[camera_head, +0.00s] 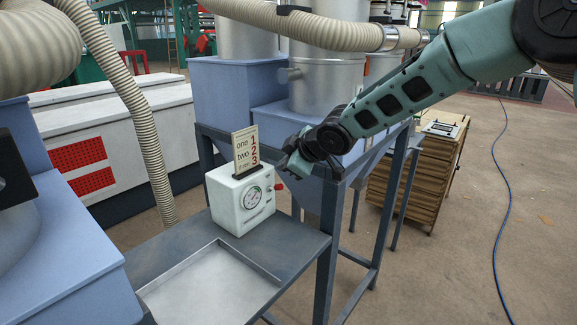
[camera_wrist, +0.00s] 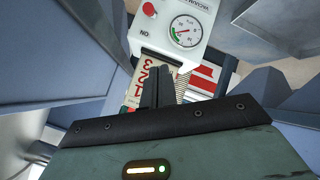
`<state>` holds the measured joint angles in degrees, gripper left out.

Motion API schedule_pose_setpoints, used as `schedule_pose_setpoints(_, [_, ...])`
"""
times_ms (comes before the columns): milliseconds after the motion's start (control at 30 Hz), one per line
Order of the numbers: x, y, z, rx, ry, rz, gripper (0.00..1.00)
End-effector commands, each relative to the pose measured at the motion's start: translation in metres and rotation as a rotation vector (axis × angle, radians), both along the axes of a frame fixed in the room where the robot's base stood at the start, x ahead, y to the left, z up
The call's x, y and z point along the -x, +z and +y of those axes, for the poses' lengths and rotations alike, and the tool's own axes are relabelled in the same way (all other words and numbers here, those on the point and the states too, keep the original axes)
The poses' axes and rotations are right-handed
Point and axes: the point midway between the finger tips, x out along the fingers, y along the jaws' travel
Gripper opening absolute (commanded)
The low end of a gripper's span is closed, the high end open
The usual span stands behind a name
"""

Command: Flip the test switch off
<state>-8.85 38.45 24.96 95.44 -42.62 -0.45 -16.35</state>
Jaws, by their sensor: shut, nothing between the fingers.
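The white test box (camera_head: 240,207) stands on the grey table, with a round gauge (camera_head: 252,197) on its front. It also shows in the wrist view (camera_wrist: 207,12), with its gauge (camera_wrist: 185,31), a red knob (camera_wrist: 149,8) and a small upside-down "ON" label (camera_wrist: 145,33). I cannot clearly make out the test switch lever or its position. My gripper (camera_head: 283,170) is beside the box's upper right in the head view, above the red knob (camera_head: 279,186). In the wrist view its fingers (camera_wrist: 161,70) are together and empty, in front of the number card.
A card with "one two three" (camera_head: 247,147) stands in a black holder on the box. An empty shallow metal tray (camera_head: 212,285) lies in front. Blue hoppers (camera_head: 235,92) stand behind, and a table post (camera_head: 329,235) rises right of the box.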

Motion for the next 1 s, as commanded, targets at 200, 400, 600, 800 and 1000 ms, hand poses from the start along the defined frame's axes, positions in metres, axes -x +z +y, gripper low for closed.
schedule_pose_setpoints(200, [-0.003,0.001,0.001,0.000,0.006,-0.008,0.00])
schedule_pose_setpoints(400, [-0.003,0.000,0.001,-0.001,0.004,-0.007,0.00])
schedule_pose_setpoints(600, [-0.013,-0.011,0.012,0.000,0.005,-0.004,0.00])
schedule_pose_setpoints(800, [-0.034,-0.033,0.031,-0.001,0.006,-0.004,0.00])
schedule_pose_setpoints(1000, [-0.054,-0.054,0.048,0.000,0.005,-0.004,0.00])
